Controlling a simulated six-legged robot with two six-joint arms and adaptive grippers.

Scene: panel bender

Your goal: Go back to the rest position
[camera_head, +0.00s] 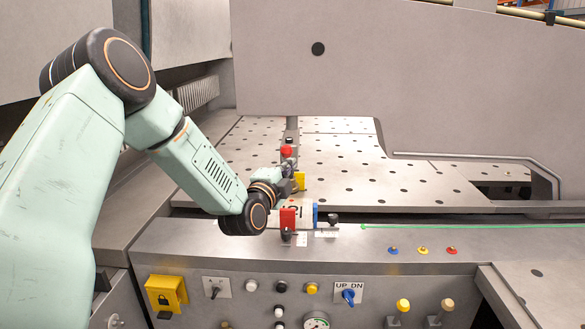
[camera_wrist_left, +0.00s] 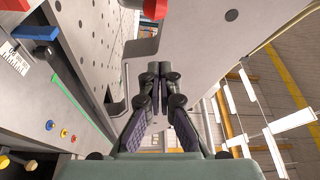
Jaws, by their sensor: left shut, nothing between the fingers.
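My left arm (camera_head: 195,165) comes in from the left over the machine's front edge. Its left gripper (camera_head: 289,170) is small in the head view and points away over the perforated table. In the left wrist view the left gripper (camera_wrist_left: 162,70) has its fingertips together, with nothing between them. My right gripper is in neither view.
The perforated table (camera_head: 340,170) lies beyond the control panel (camera_head: 240,265). A red knob (camera_head: 286,152) and a red block (camera_head: 288,218) are close to the gripper. A large grey machine plate (camera_head: 420,70) stands behind.

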